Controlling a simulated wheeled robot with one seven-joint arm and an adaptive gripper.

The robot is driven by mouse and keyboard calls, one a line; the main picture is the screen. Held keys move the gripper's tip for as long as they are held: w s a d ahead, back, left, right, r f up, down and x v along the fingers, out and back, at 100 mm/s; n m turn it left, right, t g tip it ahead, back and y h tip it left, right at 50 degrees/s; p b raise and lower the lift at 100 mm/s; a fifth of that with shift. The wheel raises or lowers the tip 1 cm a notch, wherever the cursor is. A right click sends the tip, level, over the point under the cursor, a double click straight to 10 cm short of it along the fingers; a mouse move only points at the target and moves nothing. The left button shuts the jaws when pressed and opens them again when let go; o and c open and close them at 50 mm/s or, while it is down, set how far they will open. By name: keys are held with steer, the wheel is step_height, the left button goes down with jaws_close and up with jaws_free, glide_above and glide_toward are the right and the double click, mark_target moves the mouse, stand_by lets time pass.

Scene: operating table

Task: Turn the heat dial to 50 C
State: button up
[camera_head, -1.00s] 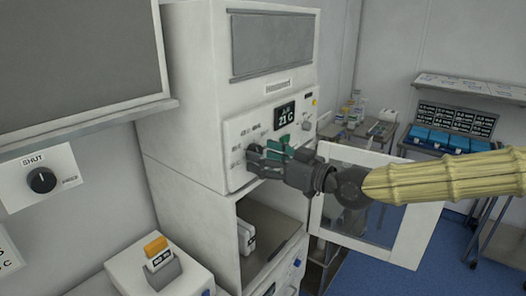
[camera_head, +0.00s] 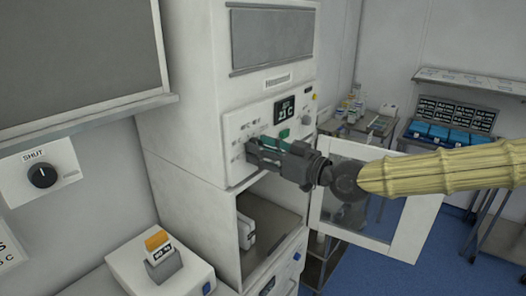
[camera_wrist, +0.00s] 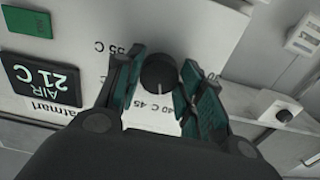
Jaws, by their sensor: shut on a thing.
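The heat dial is a black round knob (camera_wrist: 159,73) on the white front panel (camera_head: 236,126) of the tall cabinet. In the wrist view, labels with 55 C, 40 C and 45 surround it; a pale mark on the knob points toward the bottom of the picture, near 40 C and 45. My gripper (camera_wrist: 162,62) has its dark and green fingers on either side of the knob, shut on it. In the head view my gripper (camera_head: 254,150) hides the knob. The display (camera_wrist: 41,78) reads AIR 21 C.
A green button (camera_wrist: 27,22) sits near the display. An open glazed door (camera_head: 405,232) hangs below my arm. Another black dial, labelled SHUT (camera_head: 42,175), is on the left wall. A white box with an orange-topped item (camera_head: 157,241) stands below.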

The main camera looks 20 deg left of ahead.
steer(key=shift+f, duration=0.1)
steer(key=shift+m+b, duration=5.2)
steer(key=shift+m, duration=2.5)
steer(key=o, duration=1)
steer(key=shift+s+d, duration=0.1)
